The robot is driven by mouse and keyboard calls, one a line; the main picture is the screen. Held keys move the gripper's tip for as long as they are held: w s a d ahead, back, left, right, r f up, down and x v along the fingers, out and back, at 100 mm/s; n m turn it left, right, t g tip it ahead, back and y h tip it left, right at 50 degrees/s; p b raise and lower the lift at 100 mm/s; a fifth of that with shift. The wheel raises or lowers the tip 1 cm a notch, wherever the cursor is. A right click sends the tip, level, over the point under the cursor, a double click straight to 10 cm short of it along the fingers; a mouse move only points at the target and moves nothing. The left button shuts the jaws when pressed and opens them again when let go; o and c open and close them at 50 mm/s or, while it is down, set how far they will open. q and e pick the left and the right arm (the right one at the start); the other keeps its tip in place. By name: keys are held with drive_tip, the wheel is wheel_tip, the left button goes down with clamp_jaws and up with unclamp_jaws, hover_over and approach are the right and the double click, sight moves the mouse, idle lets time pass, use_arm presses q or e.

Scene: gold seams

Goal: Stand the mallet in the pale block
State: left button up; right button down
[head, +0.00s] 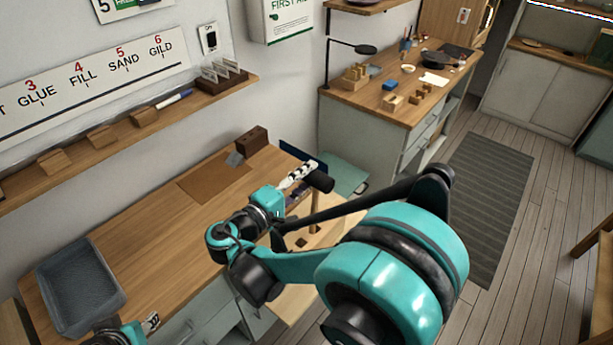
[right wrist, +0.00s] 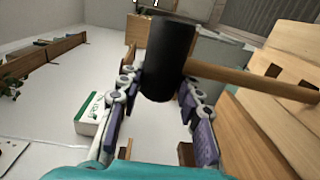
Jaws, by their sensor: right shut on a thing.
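The mallet has a black head (head: 321,182) and a wooden handle. My right gripper (head: 303,173) is shut on its head, which shows between the two fingers in the right wrist view (right wrist: 168,58). The handle (right wrist: 245,78) points down in the head view, towards the pale block (head: 327,236). The block has dark holes in its top and is partly hidden by my right arm. In the right wrist view the handle's far end lies over the pale block (right wrist: 291,117) near a hole; I cannot tell whether it is inside. My left gripper (head: 151,322) shows only in part at the bottom left.
A grey tray (head: 80,290) stands on the bench at left. A brown mat (head: 215,180) and a dark brown block (head: 251,141) lie farther back. A wall shelf (head: 120,132) runs above the bench. A second worktop (head: 400,112) holds small items at the back.

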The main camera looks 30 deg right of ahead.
drive_tip(key=shift+f+b, duration=1.1)
drive_tip(key=shift+f, duration=0.2)
drive_tip(key=c, duration=1)
unclamp_jaws()
drive_tip(key=shift+o, duration=0.2)
drive_tip(key=v, duration=0.9)
wheel_tip(320, 180, up, 6)
drive_tip(key=p, duration=0.4)
drive_tip(key=shift+p, duration=0.35)
